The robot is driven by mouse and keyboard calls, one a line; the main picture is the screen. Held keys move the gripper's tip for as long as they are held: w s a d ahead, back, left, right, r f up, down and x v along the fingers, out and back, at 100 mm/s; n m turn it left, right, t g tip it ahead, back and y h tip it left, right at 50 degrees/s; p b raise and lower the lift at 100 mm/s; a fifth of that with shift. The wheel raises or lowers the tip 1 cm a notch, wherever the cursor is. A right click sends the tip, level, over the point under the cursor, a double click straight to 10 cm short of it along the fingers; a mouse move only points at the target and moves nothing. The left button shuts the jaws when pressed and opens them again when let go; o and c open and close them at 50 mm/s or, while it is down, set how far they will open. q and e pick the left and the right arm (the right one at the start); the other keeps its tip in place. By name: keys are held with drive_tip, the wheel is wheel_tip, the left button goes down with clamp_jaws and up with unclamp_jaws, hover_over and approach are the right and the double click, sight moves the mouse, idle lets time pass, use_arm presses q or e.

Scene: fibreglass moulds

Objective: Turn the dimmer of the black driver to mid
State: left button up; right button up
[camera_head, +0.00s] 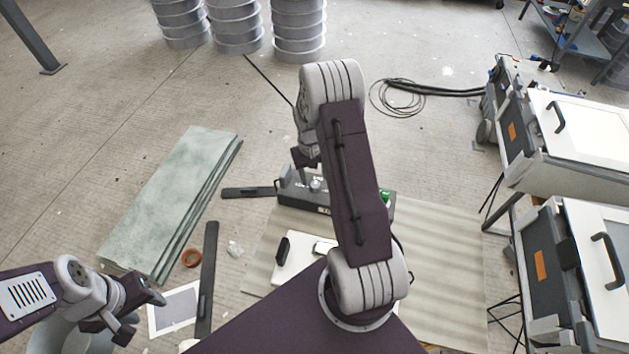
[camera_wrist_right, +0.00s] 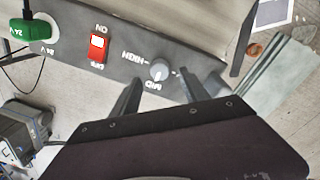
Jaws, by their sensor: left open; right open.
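The black driver (camera_head: 345,200) lies on a pale sheet in the middle of the head view, partly hidden by my right arm. In the right wrist view its panel (camera_wrist_right: 75,62) carries a grey dimmer knob (camera_wrist_right: 159,70) with HIGH and MID printed beside it; the knob's exact pointing is hard to tell. My right gripper (camera_wrist_right: 160,80) is open, with a fingertip on either side of the knob and no clear contact. In the head view the right gripper (camera_head: 305,169) is over the driver. My left gripper (camera_head: 145,317) is open and empty at the lower left.
The driver has a red ON/OFF rocker (camera_wrist_right: 97,46) and a green 24V plug (camera_wrist_right: 30,30). A white panel (camera_head: 300,262) lies in front of the driver. Greenish slabs (camera_head: 175,195) lie left. Grey cases (camera_head: 575,150) stand right. Coiled cable (camera_head: 400,97) lies behind.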

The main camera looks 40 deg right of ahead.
sight(312, 185)
wheel_tip(312, 185, up, 5)
drive_tip(key=shift+a+r, duration=0.1)
drive_tip(key=shift+a, duration=0.05)
drive_tip(key=shift+a, duration=0.1)
idle(0.3)
drive_tip(key=s+a+r+n+t, duration=0.25)
drive_tip(key=a+r, duration=0.55)
drive_tip(key=a, duration=0.4)
drive_tip(key=s+a+f+g, duration=0.1)
drive_tip(key=s+a, duration=0.4)
drive_tip(key=s, duration=0.6)
drive_tip(key=shift+f+n+y, duration=0.4)
drive_tip(key=shift+f+n, duration=0.05)
drive_tip(key=shift+f, duration=0.25)
drive_tip(key=shift+s+d, duration=0.1)
